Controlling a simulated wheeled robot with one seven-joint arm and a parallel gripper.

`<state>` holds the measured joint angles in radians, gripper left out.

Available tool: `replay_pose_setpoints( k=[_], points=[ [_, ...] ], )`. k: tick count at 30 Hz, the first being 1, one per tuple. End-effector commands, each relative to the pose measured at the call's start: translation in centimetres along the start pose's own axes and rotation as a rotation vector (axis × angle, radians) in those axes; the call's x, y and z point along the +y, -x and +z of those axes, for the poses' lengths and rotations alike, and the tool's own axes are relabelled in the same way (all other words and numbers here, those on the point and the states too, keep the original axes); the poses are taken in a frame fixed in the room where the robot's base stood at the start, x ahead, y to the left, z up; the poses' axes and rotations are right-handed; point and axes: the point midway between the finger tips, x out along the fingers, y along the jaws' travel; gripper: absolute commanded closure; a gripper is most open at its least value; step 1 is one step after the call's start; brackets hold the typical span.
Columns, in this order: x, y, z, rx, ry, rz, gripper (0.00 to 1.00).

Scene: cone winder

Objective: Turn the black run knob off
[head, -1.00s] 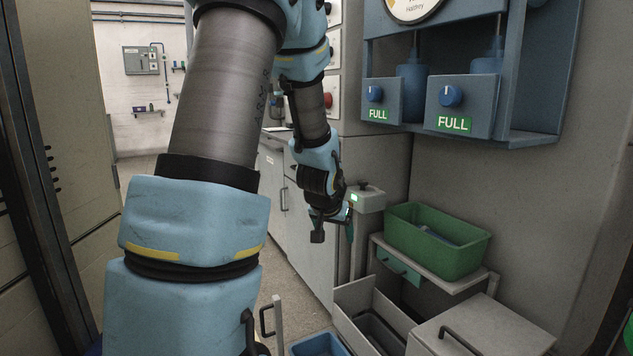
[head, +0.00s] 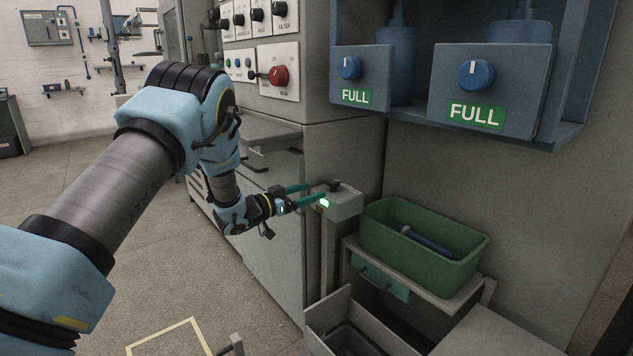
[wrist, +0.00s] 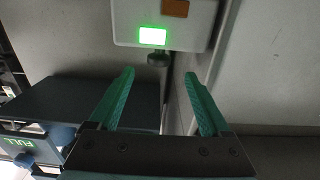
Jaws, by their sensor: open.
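A small black knob (head: 334,185) stands on top of a grey box (head: 345,205) on a post, beside the machine cabinet. A green light (head: 324,203) is lit on the box's front. My gripper (head: 315,192), with green fingers, is open and empty, its tips close to the box and knob. In the wrist view the scene appears upside down. There the dark knob (wrist: 158,58) shows at the box edge, ahead of and between the open fingertips (wrist: 160,73). Contact with the knob cannot be made out. No label on it is readable.
A cabinet panel (head: 272,75) carries a red knob and several black knobs, left of the box. A green bin (head: 420,262) with a dark cylinder stands right of the box. A blue shelf unit with FULL signs (head: 476,113) hangs above. Open floor lies left.

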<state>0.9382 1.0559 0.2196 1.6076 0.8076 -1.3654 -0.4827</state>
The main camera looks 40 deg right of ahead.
Motion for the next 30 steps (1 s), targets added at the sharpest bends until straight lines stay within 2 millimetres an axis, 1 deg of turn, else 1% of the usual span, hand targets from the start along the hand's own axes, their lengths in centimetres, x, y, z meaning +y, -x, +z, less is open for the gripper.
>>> replay_pose_setpoints(
  k=[1, 9, 12, 15, 20, 27, 28, 30],
  points=[
    [0.2, -0.9, 0.0, 0.001, -0.001, 0.004, 0.19],
    [0.0, -5.9, 0.0, 0.0, -0.002, 0.0, 0.19],
    [0.0, -7.4, 0.0, -0.001, -0.002, -0.001, 0.19],
    [-0.1, -8.4, 0.0, -0.001, -0.002, -0.002, 0.19],
    [-0.1, -9.2, 0.0, 0.0, -0.001, -0.004, 0.19],
    [-0.1, -9.2, 0.0, -0.001, 0.0, -0.004, 0.19],
    [-0.1, -9.2, 0.0, 0.0, 0.0, -0.004, 0.2],
    [-0.1, -9.2, 0.0, 0.0, 0.0, -0.004, 0.28]
  ],
)
